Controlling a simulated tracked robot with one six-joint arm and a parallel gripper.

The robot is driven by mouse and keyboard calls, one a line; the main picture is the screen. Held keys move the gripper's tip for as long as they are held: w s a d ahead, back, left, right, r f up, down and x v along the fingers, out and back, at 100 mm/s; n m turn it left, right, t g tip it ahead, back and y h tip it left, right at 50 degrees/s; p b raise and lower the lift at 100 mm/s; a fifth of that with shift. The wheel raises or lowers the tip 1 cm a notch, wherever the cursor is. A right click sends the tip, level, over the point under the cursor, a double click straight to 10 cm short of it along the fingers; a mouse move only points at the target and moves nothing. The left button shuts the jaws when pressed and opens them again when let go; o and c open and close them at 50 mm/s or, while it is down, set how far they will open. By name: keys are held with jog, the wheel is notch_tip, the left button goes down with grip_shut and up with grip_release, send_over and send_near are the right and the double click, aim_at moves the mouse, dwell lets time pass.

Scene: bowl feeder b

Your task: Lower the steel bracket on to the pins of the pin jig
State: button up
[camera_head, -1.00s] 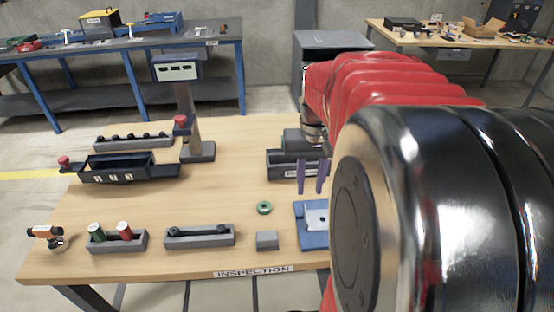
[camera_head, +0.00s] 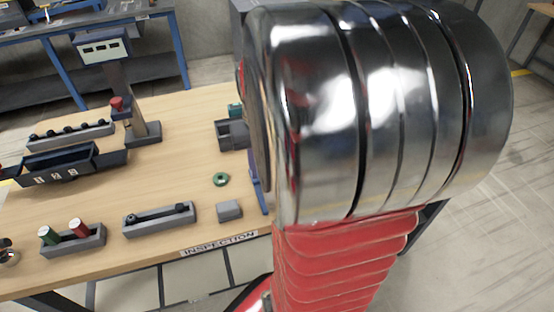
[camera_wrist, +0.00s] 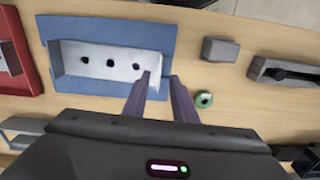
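The steel bracket (camera_wrist: 105,64), a pale metal strip with three dark holes and upturned ends, lies on a blue plate (camera_wrist: 120,27) in the wrist view. My gripper (camera_wrist: 160,75) is open, its two purple-grey fingers apart. In that picture the bracket's right upright end lies between the fingertips; I cannot tell whether they touch it. I cannot make out the pin jig for sure; a red-based fixture (camera_wrist: 30,84) is partly visible left of the plate.
A green ring (camera_head: 221,179) and a small grey block (camera_head: 229,210) lie left of the plate's edge in the head view. Beyond them is a grey holder (camera_head: 160,217) with a dark rod. A dark grey bin (camera_head: 233,135) stands farther back. Bare tabletop lies between.

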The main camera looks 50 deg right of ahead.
jog(key=shift+f, duration=1.5)
jog(key=shift+c, duration=0.3)
grip_shut()
jog(key=shift+r, duration=0.1)
